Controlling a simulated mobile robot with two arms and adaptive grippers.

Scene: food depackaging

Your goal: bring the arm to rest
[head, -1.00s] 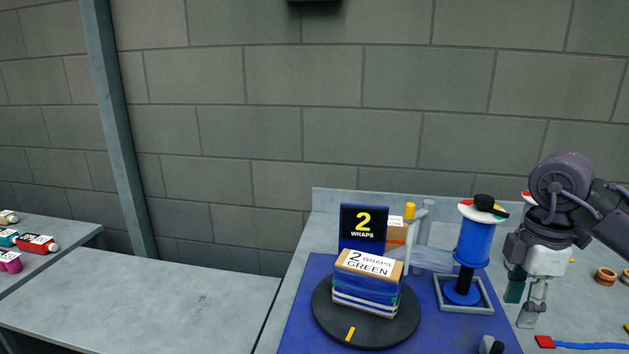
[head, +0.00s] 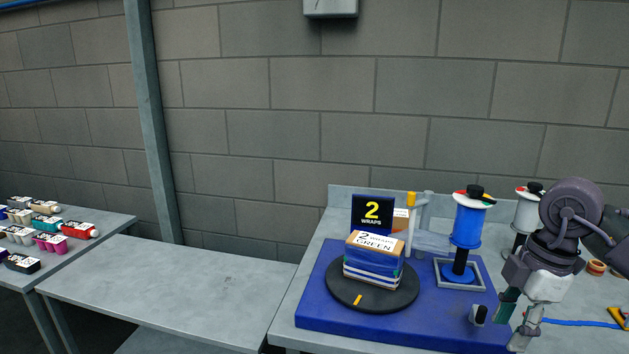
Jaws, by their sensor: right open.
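My right gripper (head: 517,322) is at the lower right of the head view, pointing down beside the right edge of the blue mat. It is open, and I see nothing between its fingers. My right arm comes in from the right edge. My left gripper is not in view. A box labelled "2 wraps green" (head: 374,248), with blue and white bands around it, sits on a dark round turntable (head: 345,295). The gripper is apart from the box, to its right.
A blue spool (head: 468,226) stands on the blue mat (head: 330,318), behind and left of the gripper. A second white-topped spool (head: 528,211) is close behind my arm. A "2 wraps" sign (head: 372,215) stands behind the box.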

